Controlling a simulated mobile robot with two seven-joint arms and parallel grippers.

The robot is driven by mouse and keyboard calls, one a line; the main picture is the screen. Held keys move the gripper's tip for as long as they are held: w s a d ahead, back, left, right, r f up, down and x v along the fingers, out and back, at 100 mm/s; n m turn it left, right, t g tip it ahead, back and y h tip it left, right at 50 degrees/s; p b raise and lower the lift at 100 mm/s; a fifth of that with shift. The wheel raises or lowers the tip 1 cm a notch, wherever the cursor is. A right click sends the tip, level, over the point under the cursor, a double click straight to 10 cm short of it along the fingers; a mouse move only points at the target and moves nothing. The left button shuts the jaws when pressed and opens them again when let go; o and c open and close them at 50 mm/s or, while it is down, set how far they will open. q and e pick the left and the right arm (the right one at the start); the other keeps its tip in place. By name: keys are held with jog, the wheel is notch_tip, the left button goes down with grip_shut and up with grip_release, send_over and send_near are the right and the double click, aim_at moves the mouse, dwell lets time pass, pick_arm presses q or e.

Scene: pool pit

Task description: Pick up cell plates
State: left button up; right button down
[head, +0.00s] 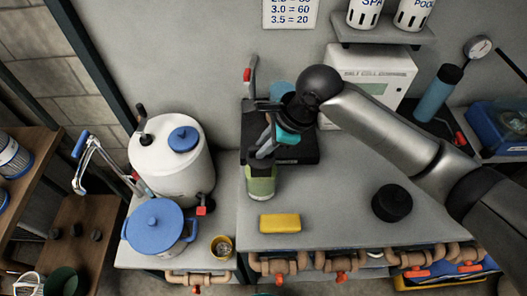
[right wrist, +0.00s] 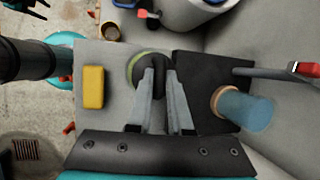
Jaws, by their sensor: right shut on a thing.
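My right gripper (head: 265,148) points down over a green jar (head: 261,186) on the grey bench. In the right wrist view its fingers (right wrist: 159,88) are closed on a dark grey piece (right wrist: 158,66), seemingly the cell plates. The piece is at the jar's mouth, and the fingers hide part of it. The jar's green rim (right wrist: 133,66) shows beside it. I cannot tell how deep the piece sits in the jar. My left gripper is not in the head view.
A yellow block (head: 280,223) lies in front of the jar, and a black round thing (head: 391,203) stands to the right. A black base (head: 308,146) is behind the jar. A white tank (head: 171,160) and a blue-lidded pot (head: 154,226) stand left. The bench between block and black thing is clear.

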notch_tip(320, 180, up, 16)
jog(key=p, duration=0.2)
jog(key=shift+r, duration=0.15)
jog(key=c, duration=1.5)
grip_release()
grip_shut()
